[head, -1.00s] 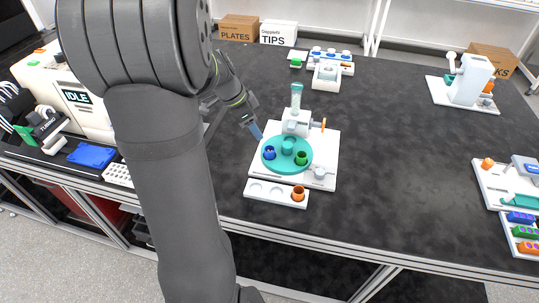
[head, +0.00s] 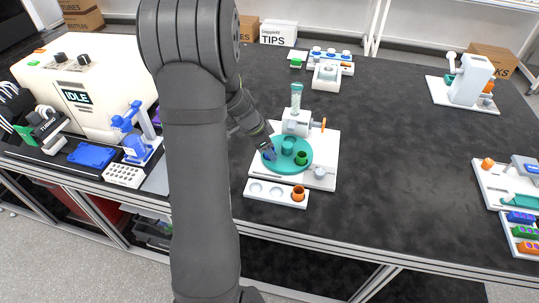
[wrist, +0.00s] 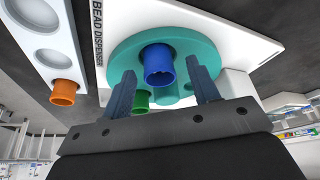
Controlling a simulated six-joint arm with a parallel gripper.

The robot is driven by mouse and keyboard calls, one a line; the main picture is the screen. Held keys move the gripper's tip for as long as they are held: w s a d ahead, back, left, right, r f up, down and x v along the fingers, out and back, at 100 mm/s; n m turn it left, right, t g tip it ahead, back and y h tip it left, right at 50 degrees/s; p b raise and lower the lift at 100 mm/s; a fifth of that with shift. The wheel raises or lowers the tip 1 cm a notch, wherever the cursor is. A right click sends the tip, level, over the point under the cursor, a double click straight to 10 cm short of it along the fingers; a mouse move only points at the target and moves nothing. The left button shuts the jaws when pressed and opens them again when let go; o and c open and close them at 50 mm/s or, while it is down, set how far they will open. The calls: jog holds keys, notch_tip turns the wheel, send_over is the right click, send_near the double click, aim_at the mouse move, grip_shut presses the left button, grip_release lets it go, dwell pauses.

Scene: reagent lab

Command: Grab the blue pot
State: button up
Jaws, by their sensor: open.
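The blue pot (wrist: 158,66) stands on a teal round turntable (wrist: 114,60) of the bead dispenser. In the wrist view it lies between the two fingers of my gripper (wrist: 161,68), which are open with a gap on each side of the pot. In the head view my gripper (head: 268,150) reaches down to the left side of the turntable (head: 288,170) and mostly hides the blue pot.
A green pot (head: 302,158) also stands on the turntable, close to my gripper. An orange pot (head: 298,194) sits in a white tray (head: 265,191) in front. The dispenser's column (head: 296,118) rises behind.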

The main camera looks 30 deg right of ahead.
jog(key=c, duration=1)
jog(key=shift+c, duration=0.2)
